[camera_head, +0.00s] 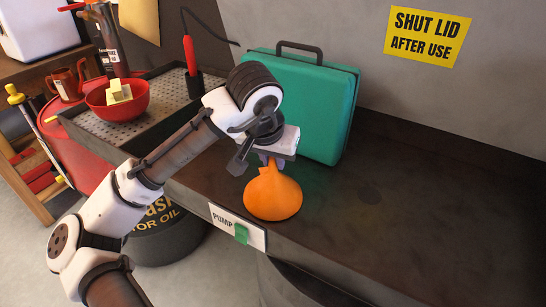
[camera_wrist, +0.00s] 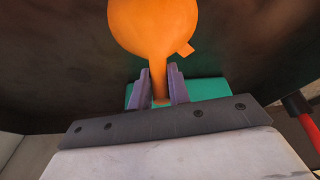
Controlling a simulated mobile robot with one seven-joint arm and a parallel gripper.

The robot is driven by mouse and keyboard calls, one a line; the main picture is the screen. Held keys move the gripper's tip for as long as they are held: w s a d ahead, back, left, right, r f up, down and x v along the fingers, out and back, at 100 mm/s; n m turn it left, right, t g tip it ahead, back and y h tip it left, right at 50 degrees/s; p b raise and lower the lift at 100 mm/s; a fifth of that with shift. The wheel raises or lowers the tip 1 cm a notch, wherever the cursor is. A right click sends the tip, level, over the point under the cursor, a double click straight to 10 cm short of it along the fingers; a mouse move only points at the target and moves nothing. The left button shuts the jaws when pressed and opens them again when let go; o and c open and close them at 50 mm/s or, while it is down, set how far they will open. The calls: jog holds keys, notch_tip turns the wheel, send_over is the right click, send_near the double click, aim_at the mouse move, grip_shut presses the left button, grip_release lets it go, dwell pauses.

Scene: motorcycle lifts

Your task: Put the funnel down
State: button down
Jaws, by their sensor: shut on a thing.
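The orange funnel (camera_head: 273,195) is at the front edge of the dark bench top, wide part down and narrow stem up. I cannot tell whether its rim touches the bench. My gripper (camera_head: 272,160) is above it and shut on the stem. In the wrist view, the purple fingers of my gripper (camera_wrist: 162,88) stand on both sides of the stem, and the funnel's round body (camera_wrist: 152,25) with a small side tab lies beyond them. The fingertips are partly hidden in the head view.
A teal case (camera_head: 318,105) stands behind my gripper. The bench top (camera_head: 430,190) is clear to the right. A "PUMP" label (camera_head: 237,227) is on the front edge. At left, a perforated tray (camera_head: 150,115) holds a red bowl (camera_head: 118,98) and a red-handled tool (camera_head: 189,55).

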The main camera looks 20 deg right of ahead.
jog(key=shift+f, duration=0.2)
jog(key=c, duration=1.3)
grip_release()
jog(key=b+v, duration=0.1)
jog(key=v, duration=1.1)
jog(key=shift+w+d+r, duration=0.1)
jog(key=shift+r, duration=0.15)
